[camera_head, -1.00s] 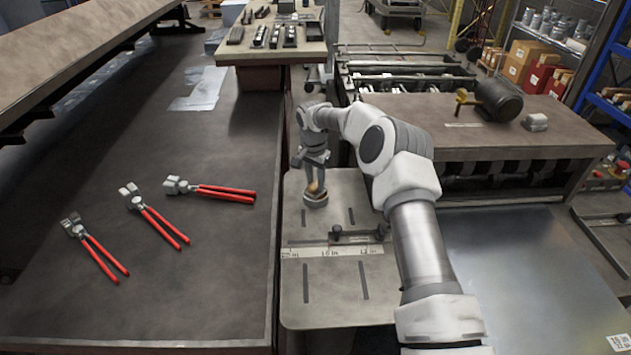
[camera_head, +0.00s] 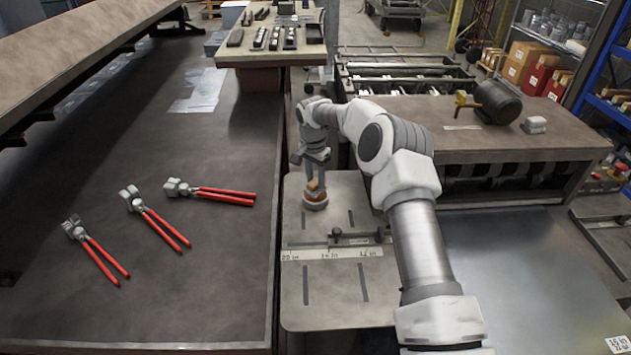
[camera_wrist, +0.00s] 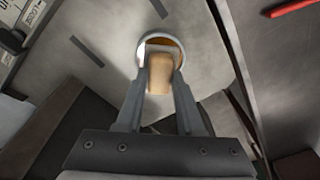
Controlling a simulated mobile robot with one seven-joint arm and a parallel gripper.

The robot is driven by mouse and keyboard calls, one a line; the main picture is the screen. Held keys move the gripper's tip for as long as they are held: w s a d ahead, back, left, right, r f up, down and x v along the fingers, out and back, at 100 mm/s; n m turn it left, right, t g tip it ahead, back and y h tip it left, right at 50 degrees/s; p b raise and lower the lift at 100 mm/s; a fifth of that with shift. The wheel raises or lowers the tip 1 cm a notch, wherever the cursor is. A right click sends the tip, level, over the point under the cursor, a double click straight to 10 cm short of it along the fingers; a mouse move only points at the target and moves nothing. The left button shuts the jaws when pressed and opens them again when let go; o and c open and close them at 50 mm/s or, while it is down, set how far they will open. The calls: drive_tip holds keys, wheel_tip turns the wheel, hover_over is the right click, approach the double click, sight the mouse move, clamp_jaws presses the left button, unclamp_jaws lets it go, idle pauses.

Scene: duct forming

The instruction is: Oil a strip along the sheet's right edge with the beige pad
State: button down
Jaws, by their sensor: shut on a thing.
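My gripper (camera_wrist: 160,95) is shut on the beige pad (camera_wrist: 160,73). The pad is over a small round grey tin (camera_wrist: 173,42) with amber liquid showing inside. I cannot tell whether the pad touches the liquid. In the head view my gripper (camera_head: 315,178) points down at the tin (camera_head: 316,204), which stands on the far part of a slotted grey plate (camera_head: 325,290). A smooth grey metal sheet (camera_head: 530,275) lies at the lower right, with a white label near its front right corner. My arm hides the sheet's left part.
Several red-handled tools (camera_head: 155,218) lie on the dark table (camera_head: 200,290) at left. A ruler bar (camera_head: 335,253) and a dark-knobbed stop (camera_head: 358,236) cross the slotted plate. A brown bench (camera_head: 470,120) with a dark motor (camera_head: 497,102) stands behind the sheet.

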sight(316, 182)
drive_tip(key=shift+r+p, duration=1)
drive_tip(key=shift+r, duration=1.55)
drive_tip(key=s+d+n, duration=0.4)
drive_tip(key=s+d, duration=0.1)
drive_tip(key=s, duration=0.7)
drive_tip(key=s+d+f+n, duration=0.1)
drive_tip(key=s+d+n, duration=0.3)
drive_tip(key=s, duration=0.9)
drive_tip(key=shift+s+d+y, duration=0.3)
drive_tip(key=shift+d+y, duration=0.1)
